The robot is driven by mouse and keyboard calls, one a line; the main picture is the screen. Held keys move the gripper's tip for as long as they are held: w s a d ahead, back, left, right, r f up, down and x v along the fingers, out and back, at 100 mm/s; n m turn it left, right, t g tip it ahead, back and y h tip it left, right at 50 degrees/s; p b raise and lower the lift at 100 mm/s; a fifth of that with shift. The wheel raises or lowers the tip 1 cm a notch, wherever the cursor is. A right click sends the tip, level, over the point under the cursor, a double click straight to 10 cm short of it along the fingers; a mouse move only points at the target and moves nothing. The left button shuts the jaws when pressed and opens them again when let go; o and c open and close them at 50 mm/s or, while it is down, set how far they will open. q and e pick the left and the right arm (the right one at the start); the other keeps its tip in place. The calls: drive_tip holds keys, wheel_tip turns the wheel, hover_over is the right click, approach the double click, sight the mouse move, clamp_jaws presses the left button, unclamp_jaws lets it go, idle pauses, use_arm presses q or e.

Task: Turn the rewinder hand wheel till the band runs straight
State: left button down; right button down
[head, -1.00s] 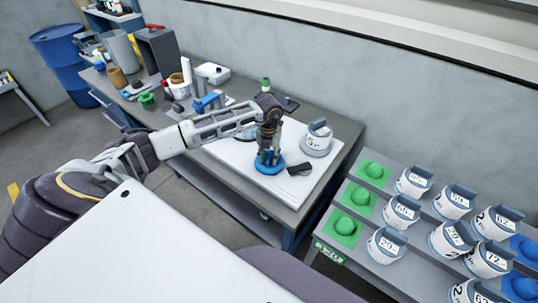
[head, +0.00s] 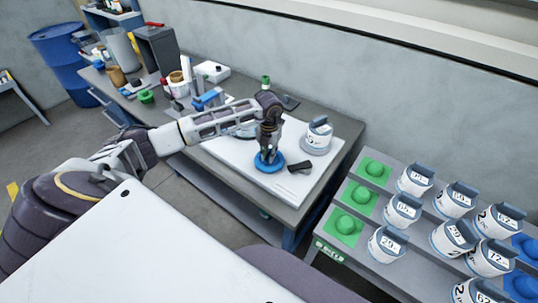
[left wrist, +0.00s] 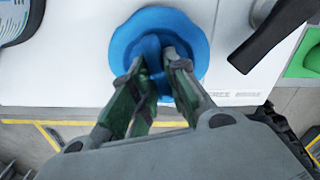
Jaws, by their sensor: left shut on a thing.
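The blue hand wheel (head: 269,165) lies flat on the white plate (head: 240,165) of the bench. My left gripper (head: 268,156) comes down over it from above. In the left wrist view the wheel (left wrist: 192,28) fills the top middle, and the two fingers of my left gripper (left wrist: 160,62) are shut on its raised middle bar. A dark handle (left wrist: 268,38) sits beside the wheel, apart from the gripper. A white reel with a grey top (head: 318,137) stands behind it on the plate. The band cannot be made out clearly. My right gripper is not in view.
A sloped grey rack (head: 345,252) at the right holds several labelled white reels and green seats (head: 344,226). Bottles, tubs and a white box (head: 213,72) crowd the bench's far left. A blue drum (head: 62,62) stands by the wall.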

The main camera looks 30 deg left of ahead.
use_arm(q)
drive_tip(key=shift+m+b, duration=0.65)
drive_tip(key=shift+m, duration=0.15)
drive_tip(key=c, duration=1.4)
unclamp_jaws()
drive_tip(key=shift+r, duration=0.1)
drive_tip(key=shift+r, duration=5.95)
